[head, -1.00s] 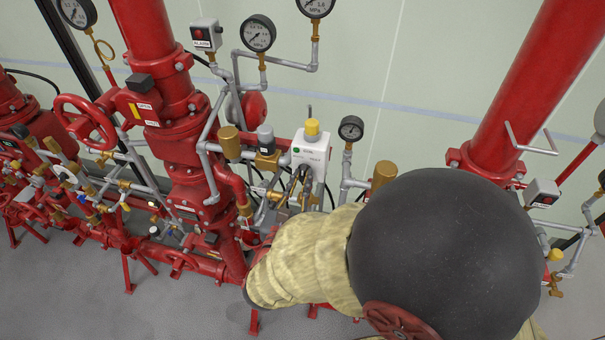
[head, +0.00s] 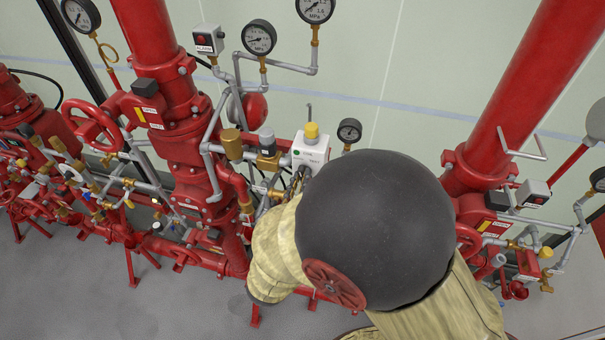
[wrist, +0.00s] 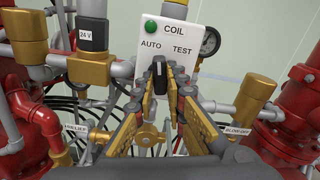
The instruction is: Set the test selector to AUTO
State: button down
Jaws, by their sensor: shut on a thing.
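The white selector box (wrist: 165,45) carries a green light, the word COIL, and the labels AUTO at left and TEST at right. Its black selector knob (wrist: 161,72) sits below and between the two labels. The knob looks roughly upright; which label it points to is hard to tell. My gripper (wrist: 166,84) has its fingers at both sides of the knob and is shut on it. In the head view the box (head: 310,154) has a yellow cap on top, and my arm hides its lower part and most of my gripper.
Brass fittings (wrist: 35,115) and grey pipes crowd the left of the box, with a 24 V solenoid (wrist: 93,35). A pressure gauge (wrist: 210,42) is close at right. Red risers (head: 510,100) stand at both sides. The floor (head: 90,290) is open at lower left.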

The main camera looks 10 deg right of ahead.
jog(key=shift+n+p, duration=0.6)
jog(key=shift+p, duration=0.1)
jog(key=shift+n+p, duration=0.5)
jog(key=shift+p, duration=0.15)
jog(key=c, duration=1.7)
grip_release()
jog(key=shift+c, duration=0.2)
jog(key=p+v, duration=0.1)
jog(key=v, duration=0.5)
